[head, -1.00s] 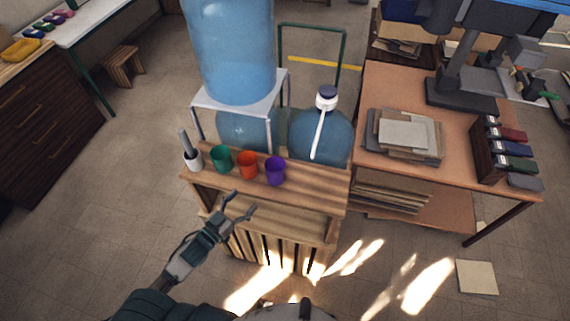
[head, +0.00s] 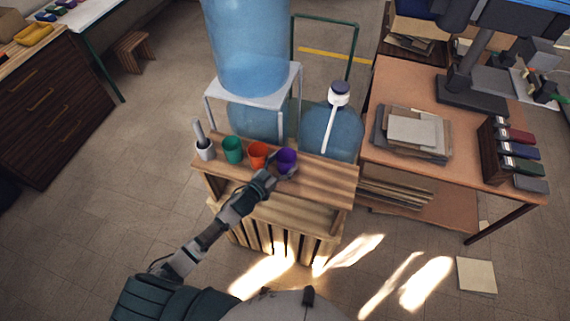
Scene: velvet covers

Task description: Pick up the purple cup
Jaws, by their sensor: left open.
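The purple cup (head: 287,158) stands upright on the top of a small wooden stand (head: 325,184), at the right end of a row of cups. The orange cup (head: 258,153) stands just left of it, and the green cup (head: 233,149) farther left. My left gripper (head: 285,172) is at the near side of the purple cup, its fingers low against the cup's front in the picture. It is open. I cannot tell whether the fingers touch the cup. My right gripper is not in view.
A white holder (head: 205,149) with a grey handle stands left of the green cup. Large blue water bottles (head: 331,131) stand behind the cups, one raised on a white frame (head: 208,88). A brown desk (head: 455,150) with papers is at the right. The stand's right end is bare.

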